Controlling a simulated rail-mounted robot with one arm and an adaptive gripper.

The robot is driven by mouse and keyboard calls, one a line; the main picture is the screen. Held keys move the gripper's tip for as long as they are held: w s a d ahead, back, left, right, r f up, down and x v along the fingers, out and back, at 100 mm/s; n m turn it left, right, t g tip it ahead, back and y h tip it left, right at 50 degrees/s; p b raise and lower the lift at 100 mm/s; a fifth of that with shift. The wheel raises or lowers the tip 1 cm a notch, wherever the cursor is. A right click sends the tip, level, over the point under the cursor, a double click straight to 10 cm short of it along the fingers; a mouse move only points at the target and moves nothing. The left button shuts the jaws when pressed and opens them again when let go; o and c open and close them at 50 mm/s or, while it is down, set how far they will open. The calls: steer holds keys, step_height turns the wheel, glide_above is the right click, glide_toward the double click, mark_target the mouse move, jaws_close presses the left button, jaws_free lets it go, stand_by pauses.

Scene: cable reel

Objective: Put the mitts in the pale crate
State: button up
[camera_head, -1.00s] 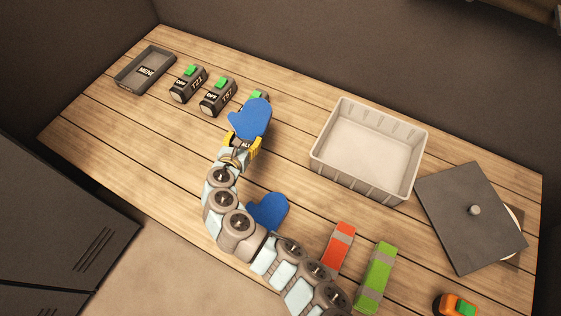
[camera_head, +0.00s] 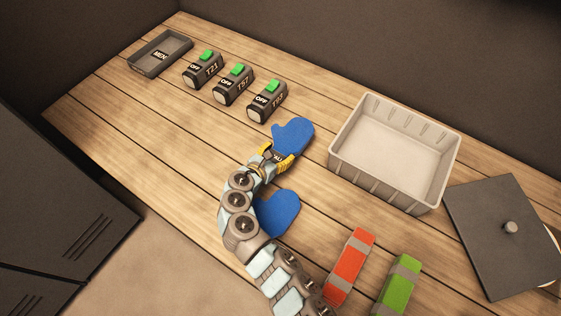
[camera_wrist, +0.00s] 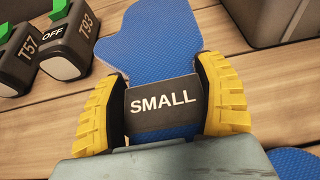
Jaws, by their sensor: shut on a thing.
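Two blue mitts show in the head view. My gripper (camera_head: 276,160) is shut on one blue mitt (camera_head: 293,135), gripping it at its dark cuff. In the wrist view the yellow fingers (camera_wrist: 164,105) press both sides of this cuff, which reads "SMALL" (camera_wrist: 163,101). The held mitt points away from my wrist, toward the back of the table. The other blue mitt (camera_head: 280,213) lies on the table beside my arm, its cuff end hidden by the arm. The pale crate (camera_head: 378,180) stands open to the right of the held mitt and looks empty.
Switch boxes T21 (camera_head: 203,69), T57 (camera_head: 233,84) and T93 (camera_head: 267,101) stand behind the held mitt. A dark tray (camera_head: 160,54) lies far left. A red block (camera_head: 350,265) and a green block (camera_head: 398,287) lie in front. A dark lid (camera_head: 500,240) lies right of the crate.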

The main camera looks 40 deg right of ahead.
step_height(320, 180, down, 5)
steer(key=shift+f+b, duration=0.1)
steer(key=shift+b, duration=1)
steer(key=shift+w, duration=0.1)
steer(key=o, duration=1.2)
steer(key=shift+o, duration=0.2)
steer(key=shift+a+r, duration=0.1)
steer(key=shift+r, duration=0.1)
steer(key=p+v, duration=0.4)
steer(key=v, duration=0.7)
steer(key=shift+s+a+r, duration=0.1)
steer(key=shift+s+a, duration=0.1)
steer(key=shift+a, duration=0.15)
